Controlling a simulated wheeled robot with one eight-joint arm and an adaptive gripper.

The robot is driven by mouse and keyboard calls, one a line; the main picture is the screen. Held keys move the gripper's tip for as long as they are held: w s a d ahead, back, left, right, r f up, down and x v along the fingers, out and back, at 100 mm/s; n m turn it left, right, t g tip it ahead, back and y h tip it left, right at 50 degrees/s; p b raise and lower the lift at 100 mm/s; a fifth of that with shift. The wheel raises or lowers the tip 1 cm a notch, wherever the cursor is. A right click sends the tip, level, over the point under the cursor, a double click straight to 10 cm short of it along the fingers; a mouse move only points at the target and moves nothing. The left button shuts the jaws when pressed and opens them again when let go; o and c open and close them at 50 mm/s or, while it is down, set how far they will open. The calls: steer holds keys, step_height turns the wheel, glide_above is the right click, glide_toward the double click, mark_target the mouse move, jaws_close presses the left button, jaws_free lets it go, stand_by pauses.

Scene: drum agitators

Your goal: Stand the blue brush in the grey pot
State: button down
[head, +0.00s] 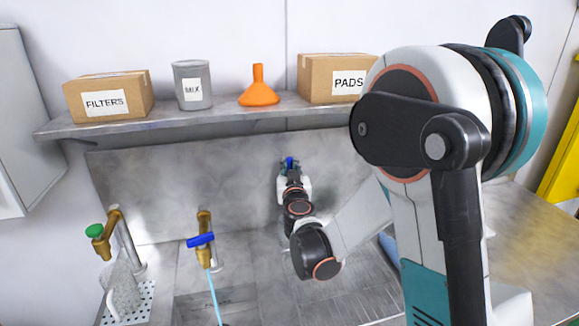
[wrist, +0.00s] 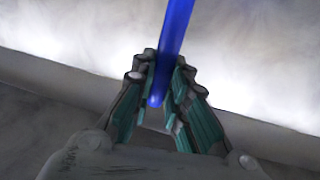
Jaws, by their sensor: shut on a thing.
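My gripper (head: 290,168) is near the back splash panel, below the shelf. It is shut on a slim blue rod, which I take as the blue brush (wrist: 172,45). In the wrist view the rod runs from between my fingertips (wrist: 160,85) up past the top edge, slightly tilted; its bristles are not seen. In the head view only a small blue bit shows at the fingertips. A grey pot (head: 206,97) labelled MIX stands upright on the shelf, up and left of my gripper and apart from it.
The shelf (head: 225,118) also holds a FILTERS box (head: 133,97), an orange funnel (head: 258,92) and a PADS box (head: 318,80). Below are a green-knobbed tap (head: 110,235) and a blue-handled tap (head: 204,222) with water running. My arm hides part of the right side.

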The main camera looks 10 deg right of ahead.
steer(key=shift+f+b, duration=3.4)
steer(key=shift+f, duration=0.7)
steer(key=c, duration=1.5)
jaws_free()
steer(key=s, duration=0.4)
steer(key=s+a, duration=0.1)
steer(key=s, duration=0.3)
steer(key=s+a, duration=0.1)
steer(key=s, duration=0.3)
steer(key=shift+d, duration=0.1)
